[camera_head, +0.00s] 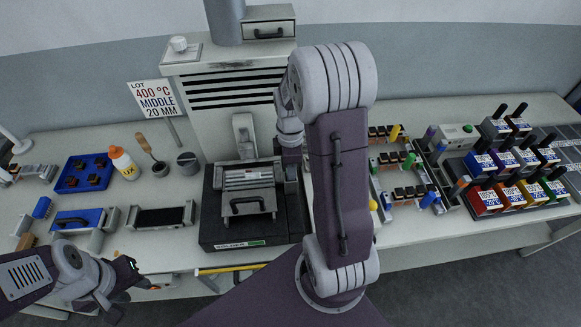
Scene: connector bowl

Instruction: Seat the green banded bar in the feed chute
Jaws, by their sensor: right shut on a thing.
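The machine at the centre has a dark base (222,233) and a pale slotted top part (248,180) with a black handle. I take this part to be the feed chute, but its opening is not clear. My right arm reaches over from the front, and its gripper (291,172) points down at the right edge of this part. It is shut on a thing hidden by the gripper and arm. A green bar (409,160) stands in the right-hand rack; its bands cannot be made out. My left gripper (122,292) is open and empty in front of the table's left part.
On the left are a blue tray (66,184), an orange-capped bottle (124,163), a brush (153,156) and a black block in a holder (160,217). On the right stand a rack (385,174) and coloured boxes (486,199). A sign (153,99) stands behind.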

